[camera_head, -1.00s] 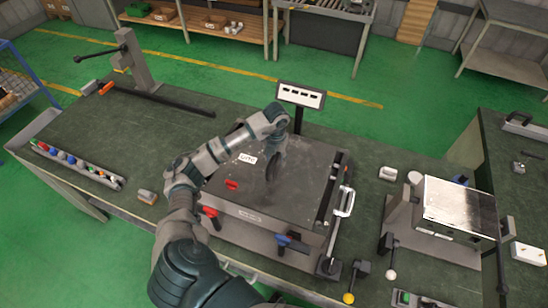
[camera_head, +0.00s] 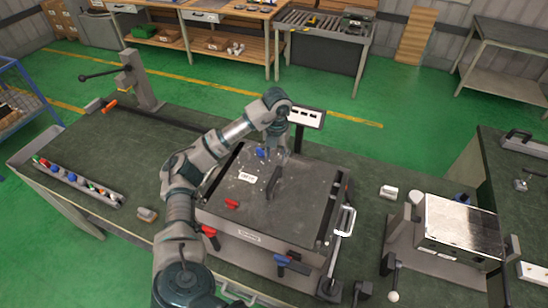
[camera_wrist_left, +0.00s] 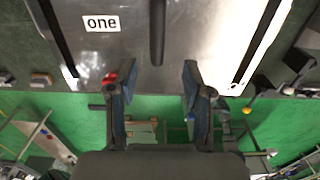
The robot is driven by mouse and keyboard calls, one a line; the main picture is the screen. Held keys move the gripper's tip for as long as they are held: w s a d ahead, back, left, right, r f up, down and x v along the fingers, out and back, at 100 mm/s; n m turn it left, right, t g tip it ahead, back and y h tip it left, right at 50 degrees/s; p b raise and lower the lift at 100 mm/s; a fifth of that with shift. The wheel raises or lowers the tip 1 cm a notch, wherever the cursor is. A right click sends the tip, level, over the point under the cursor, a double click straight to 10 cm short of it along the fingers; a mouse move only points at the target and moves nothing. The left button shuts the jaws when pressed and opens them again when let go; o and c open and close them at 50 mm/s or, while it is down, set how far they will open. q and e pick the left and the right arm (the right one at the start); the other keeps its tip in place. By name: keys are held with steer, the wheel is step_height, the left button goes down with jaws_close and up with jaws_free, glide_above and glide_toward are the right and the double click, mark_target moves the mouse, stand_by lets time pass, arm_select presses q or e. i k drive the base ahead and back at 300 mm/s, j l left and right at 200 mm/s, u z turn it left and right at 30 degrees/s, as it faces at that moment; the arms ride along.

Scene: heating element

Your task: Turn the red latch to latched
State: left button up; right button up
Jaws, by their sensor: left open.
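The box (camera_head: 300,205) with a "one" label stands on the bench. A small red piece (camera_head: 231,203) lies on its lid, and a red latch handle (camera_head: 209,232) sticks out at its front left. My left gripper (camera_head: 274,158) is above the rear half of the lid, behind both red parts; its fingertips are hard to make out there. In the left wrist view the left gripper (camera_wrist_left: 157,82) is open and empty. Something red (camera_wrist_left: 112,76) shows by its left finger; I cannot tell which red part it is, or whether they touch. My right gripper is not in view.
A blue handle (camera_head: 285,260) is at the box's front right, and a metal bar handle (camera_head: 345,222) runs along its right side. A dark upright piece (camera_head: 273,183) is on the lid. A parts tray (camera_head: 75,182) lies at the left; a metal-topped fixture (camera_head: 460,222) stands right.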

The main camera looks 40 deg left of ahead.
mark_target(232, 204)
steer(key=k+l, duration=0.25)
steer(key=k, duration=0.25)
steer(key=k+l, duration=0.2)
steer(key=k, duration=0.25)
steer(key=k+l, duration=0.25)
steer(key=k, duration=0.25)
